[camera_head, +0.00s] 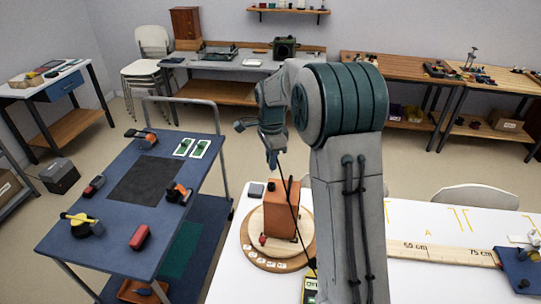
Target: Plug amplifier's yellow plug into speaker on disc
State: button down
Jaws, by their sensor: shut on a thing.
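An orange-brown box, the speaker (283,203), stands upright on a round wooden disc (252,250) on the white table. A small red part (263,240) shows at its lower left, and white labels lie along the disc's front edge. My gripper (272,160) is above and behind the speaker, pointing down, apart from it. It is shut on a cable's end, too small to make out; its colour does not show. A thin dark cable runs from near the gripper down past the speaker's right side. I cannot make out the amplifier; my arm hides part of the table.
A yellow-framed meter (310,290) lies at the table's front, beside my arm. A small grey box (256,190) lies behind the disc. A wooden ruler (440,253) and a blue board (522,270) are at right. A blue cart (115,215) with tools stands at left.

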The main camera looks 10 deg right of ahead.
jog(key=shift+f+b, duration=1.9)
jog(key=shift+f, duration=1.1)
jog(key=shift+a+f+b, duration=0.1)
jog(key=shift+f+b, duration=0.3)
jog(key=shift+f, duration=0.15)
jog(key=c, duration=1.3)
grip_release()
jog(key=shift+r, duration=0.1)
